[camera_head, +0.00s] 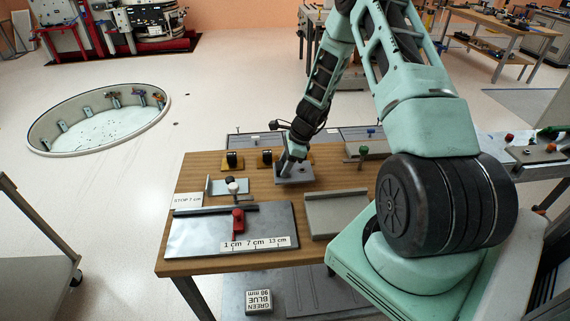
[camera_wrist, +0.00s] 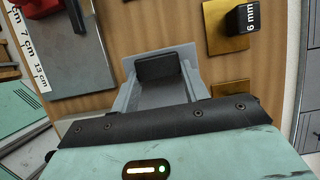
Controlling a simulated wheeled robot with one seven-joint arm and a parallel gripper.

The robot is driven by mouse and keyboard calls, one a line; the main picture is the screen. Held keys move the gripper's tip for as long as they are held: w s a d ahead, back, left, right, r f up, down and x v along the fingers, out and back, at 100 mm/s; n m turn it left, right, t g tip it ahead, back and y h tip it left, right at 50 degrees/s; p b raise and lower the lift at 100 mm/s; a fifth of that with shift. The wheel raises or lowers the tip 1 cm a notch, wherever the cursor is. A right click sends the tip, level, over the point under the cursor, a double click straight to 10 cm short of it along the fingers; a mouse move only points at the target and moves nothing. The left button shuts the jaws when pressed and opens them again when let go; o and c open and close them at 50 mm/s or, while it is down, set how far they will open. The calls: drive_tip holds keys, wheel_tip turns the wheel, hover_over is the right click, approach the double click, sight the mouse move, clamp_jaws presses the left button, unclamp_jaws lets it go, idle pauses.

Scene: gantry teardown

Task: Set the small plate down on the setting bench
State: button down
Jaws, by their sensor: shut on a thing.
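The setting bench (camera_head: 330,170) is a wooden-topped table in front of me, and its wood also shows in the wrist view (camera_wrist: 110,25). My gripper (camera_head: 290,165) points down over the bench's far middle part. It is shut on the small plate (camera_head: 302,175), a flat grey piece at the fingertips. In the wrist view, grey surfaces (camera_wrist: 160,95) with a dark block (camera_wrist: 158,67) show beyond my gripper's black bar. Which of these is plate and which is finger is hard to tell. I cannot tell whether the plate touches the wood.
A grey plate fixture (camera_head: 195,233) with a red clamp (camera_head: 238,219) and a centimetre scale lies at the front left. A grey tray (camera_head: 337,216) sits right of it. Brass plates with black blocks (camera_head: 232,160) stand at the back. A green-knobbed piece (camera_head: 363,152) is to the right.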

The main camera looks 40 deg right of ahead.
drive_tip(key=shift+f, duration=0.1)
drive_tip(key=shift+f+b, duration=1.1)
drive_tip(key=shift+f, duration=0.25)
drive_tip(key=shift+f, duration=0.3)
drive_tip(key=c, duration=0.7)
unclamp_jaws()
drive_tip(key=shift+o, duration=0.2)
drive_tip(key=b+v, duration=0.2)
drive_tip(key=v, duration=1.5)
drive_tip(key=shift+s+r, duration=0.1)
drive_tip(key=shift+r, duration=0.05)
